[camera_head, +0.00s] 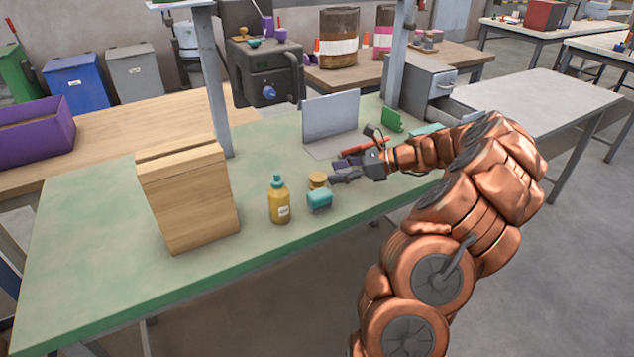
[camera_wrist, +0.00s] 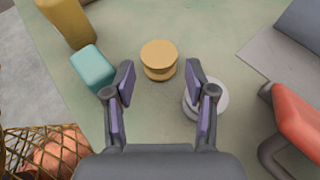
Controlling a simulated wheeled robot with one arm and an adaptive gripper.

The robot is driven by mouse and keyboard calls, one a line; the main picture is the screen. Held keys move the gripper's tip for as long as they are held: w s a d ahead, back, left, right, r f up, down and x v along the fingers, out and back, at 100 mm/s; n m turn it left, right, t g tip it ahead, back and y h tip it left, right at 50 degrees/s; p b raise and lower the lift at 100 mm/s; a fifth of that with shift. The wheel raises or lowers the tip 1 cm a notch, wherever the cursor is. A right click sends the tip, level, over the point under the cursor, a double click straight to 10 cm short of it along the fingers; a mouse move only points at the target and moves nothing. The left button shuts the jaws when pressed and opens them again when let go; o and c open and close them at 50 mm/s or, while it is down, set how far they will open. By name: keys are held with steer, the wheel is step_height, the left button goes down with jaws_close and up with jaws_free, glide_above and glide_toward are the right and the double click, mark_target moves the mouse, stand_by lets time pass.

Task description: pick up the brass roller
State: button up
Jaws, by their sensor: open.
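The brass roller (camera_head: 318,181) is a short golden, spool-like cylinder standing on the green tabletop (camera_head: 95,225). In the wrist view the brass roller (camera_wrist: 159,60) lies ahead of my fingertips, roughly centred between them. My gripper (camera_head: 338,171) is to the right of the roller in the head view, reaching toward it. In the wrist view my gripper (camera_wrist: 160,82) has its two purple-padded fingers spread apart with nothing between them. I cannot tell from these views how high the fingertips are above the table.
A teal block (camera_wrist: 92,68) stands close left of the roller, with a yellow bottle (camera_head: 279,202) beyond it. A pale disc (camera_wrist: 207,98) lies under my right finger. A red-handled object (camera_wrist: 297,115) and a grey laptop-like panel (camera_head: 331,117) are nearby. A wooden box (camera_head: 190,200) stands left.

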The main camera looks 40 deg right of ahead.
mark_target(318, 176)
steer(key=x, duration=0.4)
steer(key=shift+w+a+f, duration=0.2)
steer(key=shift+w+a, duration=0.05)
steer(key=c, duration=0.9)
